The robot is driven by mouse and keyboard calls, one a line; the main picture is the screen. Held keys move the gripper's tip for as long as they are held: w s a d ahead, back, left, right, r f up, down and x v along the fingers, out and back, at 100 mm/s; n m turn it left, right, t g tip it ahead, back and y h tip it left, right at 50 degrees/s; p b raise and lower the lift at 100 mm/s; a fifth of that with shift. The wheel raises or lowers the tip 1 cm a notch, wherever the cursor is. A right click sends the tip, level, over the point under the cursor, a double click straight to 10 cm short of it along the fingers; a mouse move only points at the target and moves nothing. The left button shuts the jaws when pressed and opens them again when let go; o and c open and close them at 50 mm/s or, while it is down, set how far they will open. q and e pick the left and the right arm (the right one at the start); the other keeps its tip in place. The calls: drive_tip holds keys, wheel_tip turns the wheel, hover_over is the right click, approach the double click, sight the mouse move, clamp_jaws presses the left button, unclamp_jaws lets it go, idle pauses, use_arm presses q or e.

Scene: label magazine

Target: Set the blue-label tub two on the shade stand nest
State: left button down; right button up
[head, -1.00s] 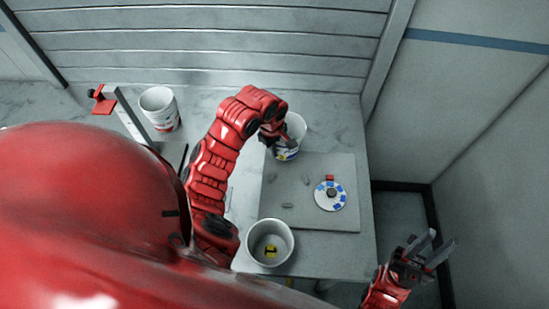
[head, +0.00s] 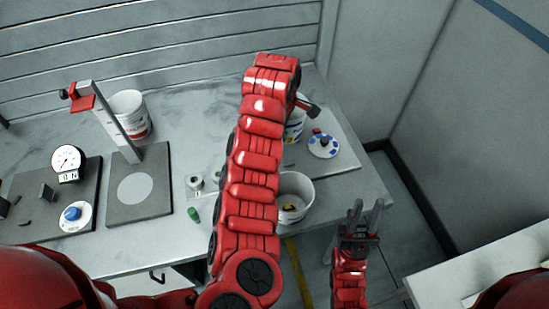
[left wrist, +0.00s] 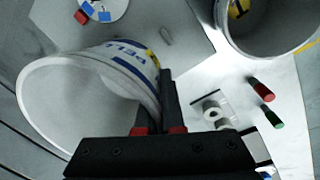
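The blue-label tub (head: 294,132), white with a blue band, stands at the back right of the bench, partly hidden by my left arm. In the left wrist view the tub (left wrist: 75,95) shows its open mouth and lettered label. My left gripper (left wrist: 160,105) has its fingers on either side of the tub's wall at the rim and looks shut on it. The shade stand (head: 118,135) is a post with a red head on a grey base. Its pale round nest (head: 136,188) is empty. My right gripper (head: 366,215) is open and empty, right of the bench.
A red-label tub (head: 128,112) stands behind the stand. Another white tub (head: 296,188) with a yellow label stands at the front right. A dial gauge (head: 67,160) is left of the stand. A blue-dotted disc (head: 323,146) lies on a grey mat.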

use_arm(q)
wheel_tip(320, 180, down, 6)
drive_tip(key=p, duration=0.2)
drive_tip(key=shift+s+a+r+p, duration=0.1)
drive_tip(key=shift+r+p, duration=0.1)
drive_tip(key=shift+p, duration=0.15)
wheel_tip(320, 180, down, 3)
drive_tip(key=shift+f+p, duration=0.2)
drive_tip(key=shift+p, duration=0.45)
drive_tip(key=c, duration=1.5)
unclamp_jaws()
drive_tip(key=shift+f, duration=0.15)
drive_tip(key=o, duration=0.4)
drive_tip(key=shift+o, duration=0.2)
